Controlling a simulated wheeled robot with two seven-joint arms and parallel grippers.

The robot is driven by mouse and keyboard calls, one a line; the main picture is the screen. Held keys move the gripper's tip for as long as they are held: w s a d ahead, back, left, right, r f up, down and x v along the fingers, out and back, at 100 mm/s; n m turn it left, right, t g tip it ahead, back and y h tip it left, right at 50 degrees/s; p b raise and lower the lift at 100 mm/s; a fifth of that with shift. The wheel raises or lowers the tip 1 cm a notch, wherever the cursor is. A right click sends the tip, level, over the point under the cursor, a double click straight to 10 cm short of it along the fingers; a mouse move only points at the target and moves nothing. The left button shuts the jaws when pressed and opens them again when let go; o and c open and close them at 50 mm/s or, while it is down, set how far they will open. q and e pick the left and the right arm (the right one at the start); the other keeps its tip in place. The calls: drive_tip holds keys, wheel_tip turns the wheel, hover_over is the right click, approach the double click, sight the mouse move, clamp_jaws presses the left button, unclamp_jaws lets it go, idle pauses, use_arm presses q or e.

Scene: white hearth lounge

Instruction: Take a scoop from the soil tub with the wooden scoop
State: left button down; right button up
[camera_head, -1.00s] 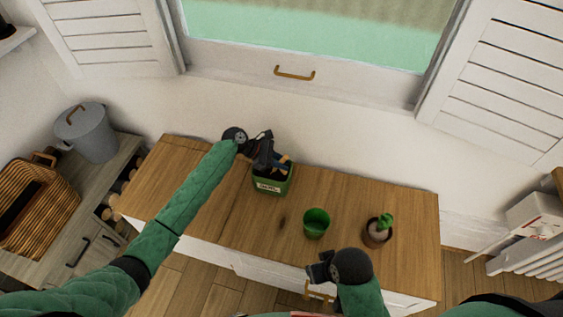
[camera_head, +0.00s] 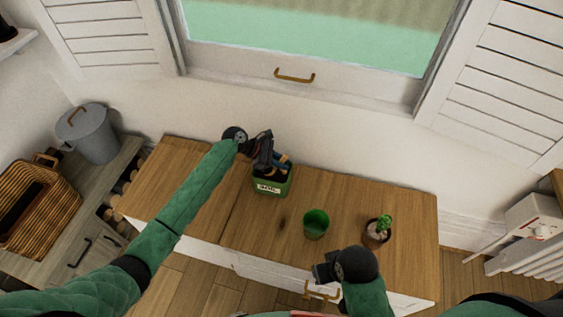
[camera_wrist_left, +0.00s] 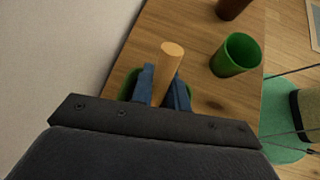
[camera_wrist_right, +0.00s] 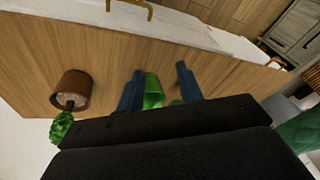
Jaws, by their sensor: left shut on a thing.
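The green soil tub (camera_head: 269,188), with a white label, stands on the wooden cabinet top near its back edge. My left gripper (camera_head: 280,160) is over the tub, shut on the wooden scoop. The scoop's round handle (camera_wrist_left: 168,68) shows between the blue fingers in the left wrist view; its bowl is hidden. The tub is mostly hidden behind the fingers there. My right gripper (camera_wrist_right: 160,90) is open and empty near the cabinet's front edge, its blue fingers apart in the right wrist view.
A green pot (camera_head: 316,224) stands right of the tub and shows between my right fingers in the right wrist view. A small potted cactus (camera_head: 377,232) stands farther right. The wall and window (camera_head: 300,40) rise behind. A basket (camera_head: 38,205) and grey bin (camera_head: 92,135) are at left.

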sight(282, 158)
use_arm(q)
drive_tip(key=shift+r+p, duration=1)
use_arm(e)
drive_tip(key=shift+s+d+r, duration=0.65)
drive_tip(key=shift+d+r, duration=0.65)
drive_tip(key=shift+r, duration=0.45)
use_arm(q)
drive_tip(key=shift+r, duration=0.2)
drive_tip(key=shift+r+p, duration=0.2)
drive_tip(key=shift+p, duration=0.25)
drive_tip(key=shift+r+p, duration=0.4)
drive_tip(key=shift+p, duration=0.1)
drive_tip(key=shift+r, duration=0.15)
drive_tip(key=shift+r+p, duration=0.25)
drive_tip(key=shift+p, duration=0.2)
drive_tip(key=shift+r+p, duration=0.65)
drive_tip(key=shift+p, duration=0.05)
drive_tip(key=shift+r+p, duration=0.8)
drive_tip(key=shift+p, duration=0.05)
drive_tip(key=shift+r, duration=0.2)
use_arm(e)
drive_tip(key=shift+g+h, duration=0.6)
drive_tip(key=shift+d+f, duration=0.2)
drive_tip(key=shift+f, duration=3.9)
drive_tip(key=shift+d+f, duration=0.25)
drive_tip(key=shift+f, duration=3.85)
drive_tip(key=shift+d+f, duration=0.2)
drive_tip(key=shift+f, duration=3.9)
